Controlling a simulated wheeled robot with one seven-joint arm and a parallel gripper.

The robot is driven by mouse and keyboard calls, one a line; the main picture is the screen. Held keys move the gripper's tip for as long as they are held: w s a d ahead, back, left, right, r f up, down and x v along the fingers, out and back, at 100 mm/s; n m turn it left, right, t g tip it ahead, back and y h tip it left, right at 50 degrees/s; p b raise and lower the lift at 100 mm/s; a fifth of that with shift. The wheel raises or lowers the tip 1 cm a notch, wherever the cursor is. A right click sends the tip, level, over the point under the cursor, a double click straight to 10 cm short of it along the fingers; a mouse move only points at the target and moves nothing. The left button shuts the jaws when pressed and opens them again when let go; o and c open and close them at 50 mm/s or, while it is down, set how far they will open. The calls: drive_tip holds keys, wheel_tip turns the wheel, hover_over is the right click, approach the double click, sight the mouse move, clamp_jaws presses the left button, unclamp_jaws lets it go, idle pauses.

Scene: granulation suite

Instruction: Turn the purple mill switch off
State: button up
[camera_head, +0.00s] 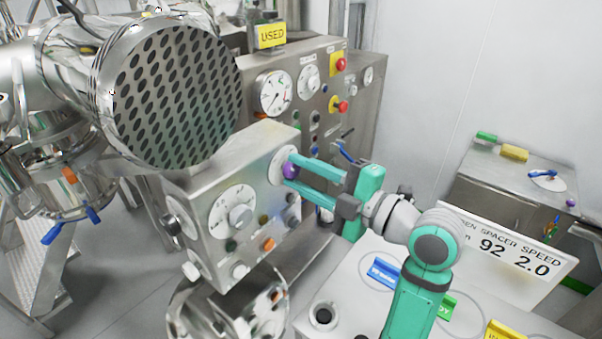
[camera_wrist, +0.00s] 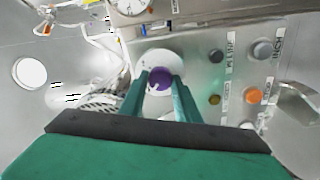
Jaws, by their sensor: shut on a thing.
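The purple mill switch (camera_head: 290,170) is a round knob on a white dial plate (camera_head: 276,168) at the upper right of the steel control box's front. It also shows in the wrist view (camera_wrist: 160,79), at the middle of its white plate. My gripper (camera_head: 287,176) reaches in from the right with its two green fingers on either side of the knob. In the wrist view my gripper (camera_wrist: 160,88) is shut on the purple switch, one finger at its left and one at its right. The fingers partly cover the plate, and any marking for the switch position is too small to read.
The control box (camera_head: 215,257) carries a larger grey dial (camera_head: 238,215) and an orange button (camera_head: 268,244). A taller gauge panel (camera_head: 290,80) with red stops stands behind. A big perforated steel drum (camera_head: 175,97) hangs at upper left. A white table (camera_head: 345,285) lies below my arm.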

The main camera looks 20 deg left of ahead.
idle(0.4)
drive_tip(key=o, duration=1)
drive_tip(key=shift+o, duration=0.2)
drive_tip(key=v, duration=1)
drive_tip(key=shift+d, duration=0.4)
drive_tip(key=shift+s, duration=0.1)
